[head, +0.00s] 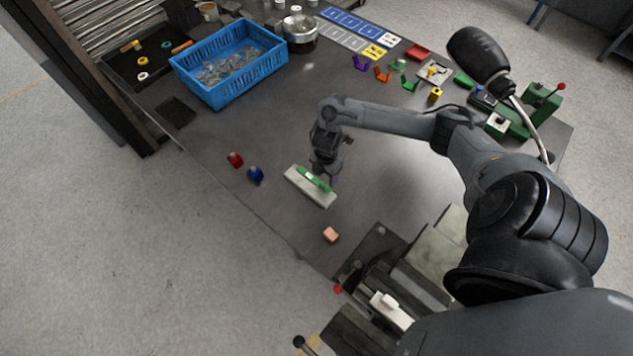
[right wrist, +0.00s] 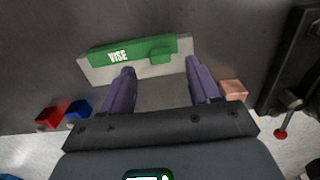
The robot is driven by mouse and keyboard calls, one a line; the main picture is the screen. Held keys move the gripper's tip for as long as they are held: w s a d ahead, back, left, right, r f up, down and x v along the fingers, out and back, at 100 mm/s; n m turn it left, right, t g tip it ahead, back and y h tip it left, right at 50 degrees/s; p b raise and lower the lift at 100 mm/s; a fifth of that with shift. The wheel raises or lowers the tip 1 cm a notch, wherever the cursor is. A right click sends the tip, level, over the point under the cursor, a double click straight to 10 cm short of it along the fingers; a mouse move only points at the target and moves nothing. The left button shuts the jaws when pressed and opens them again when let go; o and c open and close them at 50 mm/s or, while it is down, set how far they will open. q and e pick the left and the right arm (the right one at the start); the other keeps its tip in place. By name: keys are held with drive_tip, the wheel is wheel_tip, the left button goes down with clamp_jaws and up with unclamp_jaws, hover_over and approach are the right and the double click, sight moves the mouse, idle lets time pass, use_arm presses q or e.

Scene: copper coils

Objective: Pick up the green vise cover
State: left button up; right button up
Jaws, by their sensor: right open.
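The green vise cover (right wrist: 128,50) lies on a pale flat block (right wrist: 94,72) and carries white "VISE" lettering. In the head view the cover (head: 318,182) sits on the same pale block (head: 325,200) on the dark table, partly hidden by my right gripper (head: 322,178). My right gripper is just above and beside the cover. In the right wrist view its two purple-grey fingers (right wrist: 160,80) are spread apart with nothing between them, and their tips point towards the cover's lower edge. My left gripper is not in either view.
A red piece (head: 235,160) and a blue piece (head: 255,175) stand left of the block. A copper-coloured cube (head: 330,235) lies nearer the front edge. A metal vise (head: 410,278) is at the lower right. A blue crate (head: 228,62) stands farther back.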

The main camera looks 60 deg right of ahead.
sight(324, 184)
drive_tip(key=shift+a+f, duration=0.1)
drive_tip(key=shift+f, duration=2.75)
drive_tip(key=shift+c, duration=0.4)
drive_tip(key=c, duration=1.1)
drive_tip(key=shift+o, duration=0.2)
drive_tip(key=shift+r, duration=0.1)
